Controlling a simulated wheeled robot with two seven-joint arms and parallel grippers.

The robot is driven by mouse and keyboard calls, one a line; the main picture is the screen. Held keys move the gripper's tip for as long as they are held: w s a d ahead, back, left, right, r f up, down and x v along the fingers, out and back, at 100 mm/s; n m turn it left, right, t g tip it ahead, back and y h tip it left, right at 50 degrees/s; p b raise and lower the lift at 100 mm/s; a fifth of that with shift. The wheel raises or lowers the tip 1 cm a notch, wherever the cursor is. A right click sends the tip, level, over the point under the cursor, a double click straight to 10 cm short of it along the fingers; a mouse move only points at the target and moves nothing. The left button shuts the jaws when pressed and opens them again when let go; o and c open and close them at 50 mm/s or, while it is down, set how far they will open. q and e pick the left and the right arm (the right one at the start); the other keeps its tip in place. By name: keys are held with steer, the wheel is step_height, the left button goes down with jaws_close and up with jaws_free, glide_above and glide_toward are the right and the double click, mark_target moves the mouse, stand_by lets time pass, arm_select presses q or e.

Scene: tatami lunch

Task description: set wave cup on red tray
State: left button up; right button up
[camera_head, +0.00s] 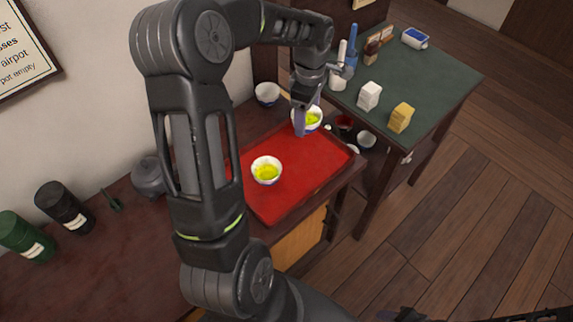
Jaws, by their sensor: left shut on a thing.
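The red tray (307,168) lies on the dark wooden counter. My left gripper (305,112) is at the tray's far end, shut on a white and blue cup (318,124) holding yellow-green contents. This looks like the wave cup, but its pattern is too small to be sure. The cup is upright; I cannot tell whether its base touches the tray. A finger hides part of its near side. A similar cup (264,180) with yellow-green contents stands on the tray nearer me. Dark parts at the bottom edge may be my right gripper (404,315); its jaws are unclear.
Another white and blue bowl (267,96) stands behind the tray. A grey pot (149,177) and dark canisters (64,207) are at left. The tray's right part is bare.

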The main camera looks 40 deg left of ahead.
arm_select(q)
glide_above(304, 152)
steer(key=shift+f+p, duration=0.3)
steer(key=shift+f, duration=2.85)
steer(key=shift+f, duration=0.1)
steer(key=shift+f, duration=1.75)
steer(key=shift+d, duration=0.1)
steer(key=shift+f, duration=0.15)
steer(key=o, duration=1.5)
